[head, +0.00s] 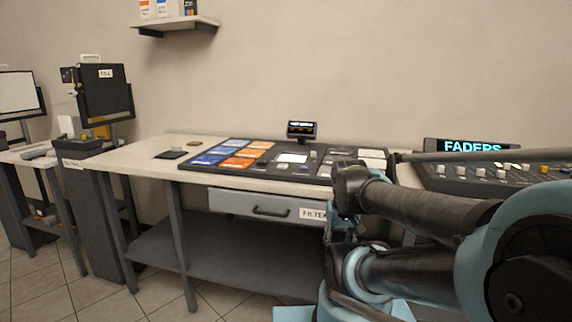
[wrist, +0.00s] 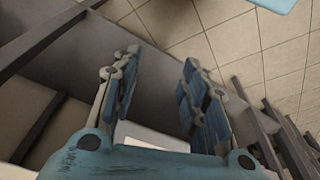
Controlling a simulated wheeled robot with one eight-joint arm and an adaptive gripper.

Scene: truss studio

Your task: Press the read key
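A dark control panel (head: 225,170) lies on the pale worktop and carries blue pads (head: 208,159), orange pads (head: 240,162) and pale keys (head: 292,158). I cannot read any key's label, so I cannot tell which is the read key. A small lit display (head: 301,130) stands behind the panel; its text is too small to read. My gripper (wrist: 158,75) shows two blue fingers apart with nothing between them in the wrist view. In the head view my arm covers the panel's right front area, and the fingertips cannot be made out. The wrist view shows floor and bench parts but no keys.
A drawer (head: 260,206) with a handle is under the worktop (head: 135,157). A fader console (head: 497,178) with a lit "FADERS" sign (head: 472,146) stands at the right. A dark lamp-like unit (head: 105,92) stands at the left. A wall shelf (head: 175,24) hangs above.

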